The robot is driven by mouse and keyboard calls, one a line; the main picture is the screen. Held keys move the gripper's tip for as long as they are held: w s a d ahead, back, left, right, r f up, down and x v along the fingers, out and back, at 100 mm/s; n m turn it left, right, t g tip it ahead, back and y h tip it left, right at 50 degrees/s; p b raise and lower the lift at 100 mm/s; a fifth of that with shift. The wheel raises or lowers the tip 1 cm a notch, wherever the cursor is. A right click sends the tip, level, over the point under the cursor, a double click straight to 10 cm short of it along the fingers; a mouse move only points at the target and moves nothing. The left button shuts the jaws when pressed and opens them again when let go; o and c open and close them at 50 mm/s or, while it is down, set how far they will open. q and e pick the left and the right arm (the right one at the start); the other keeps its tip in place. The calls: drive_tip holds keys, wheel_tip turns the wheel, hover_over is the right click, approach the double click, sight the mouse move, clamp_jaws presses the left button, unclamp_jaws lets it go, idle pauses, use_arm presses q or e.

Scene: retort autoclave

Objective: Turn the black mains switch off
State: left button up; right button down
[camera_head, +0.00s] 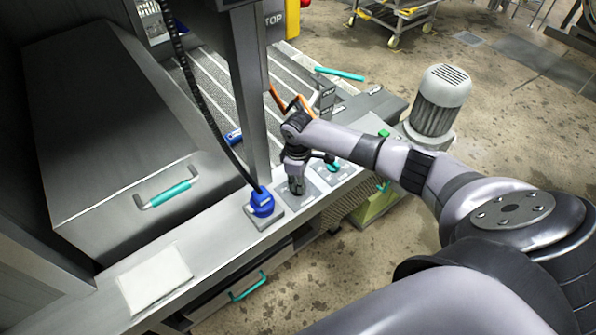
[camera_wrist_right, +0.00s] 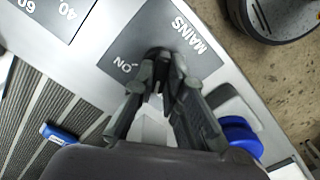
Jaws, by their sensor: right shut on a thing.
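The black mains switch (camera_wrist_right: 157,53) sits on a dark grey plate (camera_wrist_right: 128,40) marked MAINS and ON. My right gripper (camera_wrist_right: 162,84) points down at the plate, its fingertips closed on the switch, which they partly cover. In the head view my right gripper (camera_head: 297,188) is over the front ledge, between a blue plug and a teal knob. The switch is hidden there behind the fingers. My left gripper is not in view.
The blue plug (camera_head: 262,203) with its black cable stands close left of the gripper. The teal knob (camera_head: 332,164) is close on the right. A steel post (camera_head: 250,90) rises behind. A white cloth (camera_head: 155,274) lies on the ledge; a grey motor (camera_head: 437,104) stands at right.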

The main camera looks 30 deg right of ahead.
drive_tip(key=shift+n, duration=1.3)
drive_tip(key=c, duration=1.6)
unclamp_jaws()
drive_tip(key=shift+c, duration=0.2)
drive_tip(key=shift+r, duration=0.15)
wheel_tip(320, 180, up, 12)
drive_tip(key=shift+f, duration=0.2)
